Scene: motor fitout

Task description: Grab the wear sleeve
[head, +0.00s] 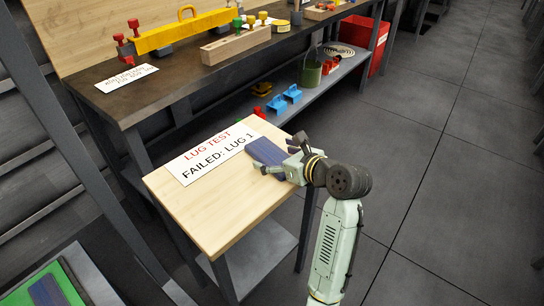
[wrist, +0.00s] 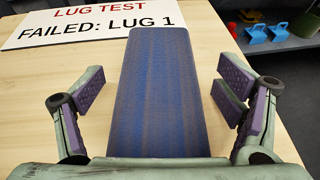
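The wear sleeve appears to be the long, flat, dark blue piece (head: 264,151) lying on the small wooden-topped table. In the wrist view the blue piece (wrist: 157,90) runs lengthwise away from me, its near end hidden by my gripper's body. My gripper (head: 277,167) is low over the table's right side, at the near end of the piece.
A white sign reading "LUG TEST FAILED: LUG 1" (head: 212,157) lies beside the piece. A dark workbench (head: 185,86) behind carries a yellow beam (head: 180,33) and wooden blocks. Its lower shelf holds blue parts (head: 285,98) and a green bucket (head: 311,73). The table's front is clear.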

